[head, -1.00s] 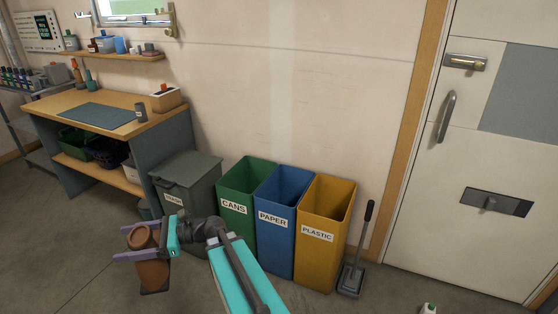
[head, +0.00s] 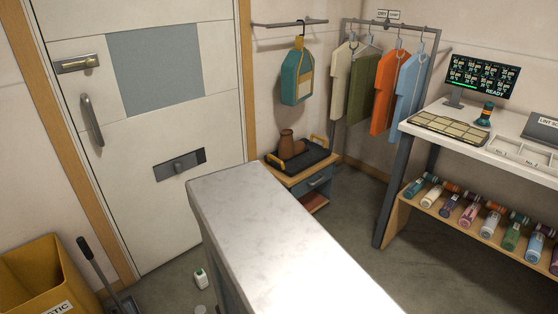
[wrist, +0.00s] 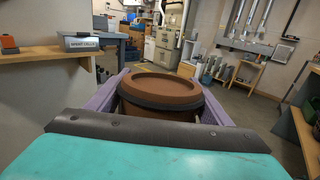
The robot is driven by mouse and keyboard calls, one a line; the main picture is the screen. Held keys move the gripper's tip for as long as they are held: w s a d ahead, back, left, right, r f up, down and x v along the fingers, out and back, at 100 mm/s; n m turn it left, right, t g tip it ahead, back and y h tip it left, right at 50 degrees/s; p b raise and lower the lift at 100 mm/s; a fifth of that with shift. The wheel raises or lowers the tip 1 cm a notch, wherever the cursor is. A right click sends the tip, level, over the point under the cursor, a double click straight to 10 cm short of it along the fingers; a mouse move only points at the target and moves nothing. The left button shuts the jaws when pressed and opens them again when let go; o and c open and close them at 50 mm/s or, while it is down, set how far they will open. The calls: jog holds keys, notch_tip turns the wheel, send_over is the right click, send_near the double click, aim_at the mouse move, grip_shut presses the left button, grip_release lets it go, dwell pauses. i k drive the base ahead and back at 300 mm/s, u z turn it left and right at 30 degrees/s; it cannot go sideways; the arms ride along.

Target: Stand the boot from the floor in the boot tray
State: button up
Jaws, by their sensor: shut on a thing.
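My gripper (wrist: 163,92) shows in the wrist view, its purple fingers shut on both sides of a brown boot (wrist: 158,84). The boot's round open top and dark band face the camera; its lower part is hidden. In the head view, a black boot tray (head: 316,156) with yellow handles lies on a small cabinet beyond the counter. Another brown boot (head: 287,143) stands upright at the tray's left part. My gripper and the held boot are outside the head view.
A marble-topped counter (head: 270,235) fills the middle foreground, between the camera and the cabinet (head: 318,183). A white door (head: 150,120) is at left, with a yellow bin (head: 45,275) beside it. A white bottle (head: 200,278) stands on the floor. Clothes hang behind, near a workbench (head: 500,150).

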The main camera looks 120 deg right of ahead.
aim_at(305, 162)
jog(key=u, duration=0.05)
jog(key=k, duration=2.75)
jog(key=z, duration=0.75)
